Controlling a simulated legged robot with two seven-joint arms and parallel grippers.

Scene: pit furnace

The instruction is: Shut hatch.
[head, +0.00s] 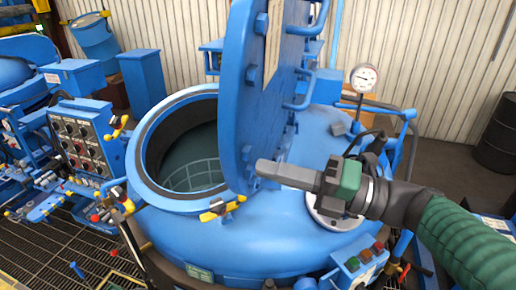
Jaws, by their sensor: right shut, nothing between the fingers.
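The blue round hatch (243,95) stands open, near upright, at the right side of the furnace opening. The dark-lined round opening (190,160) shows to its left, with a grid visible inside. My right gripper (268,170) comes in from the right with its fingers shut and empty. Its fingertips appear close to the lower right edge of the hatch; I cannot tell whether they touch. Handles (305,90) stick out from the hatch's right face. My left gripper is not in view.
A control panel (78,140) with knobs stands left of the blue furnace body (240,245). A pressure gauge (364,78) rises behind my right gripper. Yellow-tipped clamps (218,208) sit around the opening's rim. A button box (362,262) is at the front right. A black barrel (497,140) stands far right.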

